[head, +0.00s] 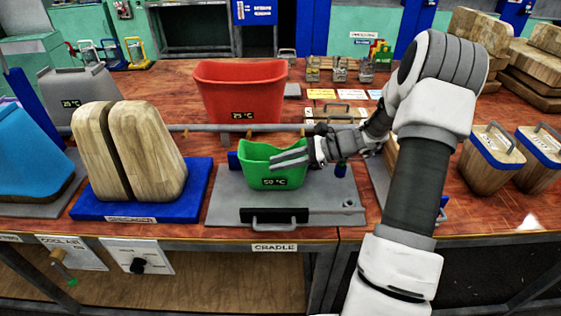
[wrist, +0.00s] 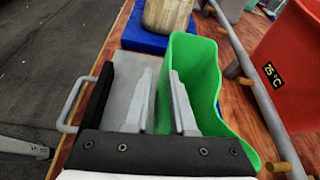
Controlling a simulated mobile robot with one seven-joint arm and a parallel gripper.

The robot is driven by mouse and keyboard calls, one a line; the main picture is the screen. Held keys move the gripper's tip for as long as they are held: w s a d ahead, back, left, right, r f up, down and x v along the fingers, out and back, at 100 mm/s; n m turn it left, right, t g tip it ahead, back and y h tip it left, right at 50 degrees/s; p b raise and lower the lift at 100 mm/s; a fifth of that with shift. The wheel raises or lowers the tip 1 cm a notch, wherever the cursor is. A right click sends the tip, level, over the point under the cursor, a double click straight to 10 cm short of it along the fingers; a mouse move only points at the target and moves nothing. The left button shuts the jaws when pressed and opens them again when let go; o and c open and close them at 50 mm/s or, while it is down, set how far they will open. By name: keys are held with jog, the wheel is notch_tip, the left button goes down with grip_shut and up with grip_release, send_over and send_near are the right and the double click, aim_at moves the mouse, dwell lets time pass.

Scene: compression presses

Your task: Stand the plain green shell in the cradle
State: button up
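The plain green shell (head: 273,178) stands upright, open side up, on the grey plate of the cradle (head: 230,207), with a 50 °C readout on its front. It also shows in the wrist view (wrist: 204,75). My gripper (head: 288,158) is at its upper right rim, pointing left. In the wrist view my gripper's fingers (wrist: 162,95) are apart, with the shell's near wall between them. The right finger is on the shell's inner side and the left one outside. A narrow gap seems to show between the left finger and the wall. The shell's underside is hidden.
A wooden split block (head: 150,155) on a blue base stands left of the cradle. A red bin (head: 240,95) stands behind, beyond a grey rail (head: 205,128). The cradle's black bar and handle (head: 275,216) lie in front. Wooden blocks (head: 492,158) stand at right.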

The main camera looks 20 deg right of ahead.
jog(key=shift+o, duration=0.5)
jog(key=p+v, duration=0.1)
jog(key=v, duration=1.1)
jog(key=shift+r, duration=0.2)
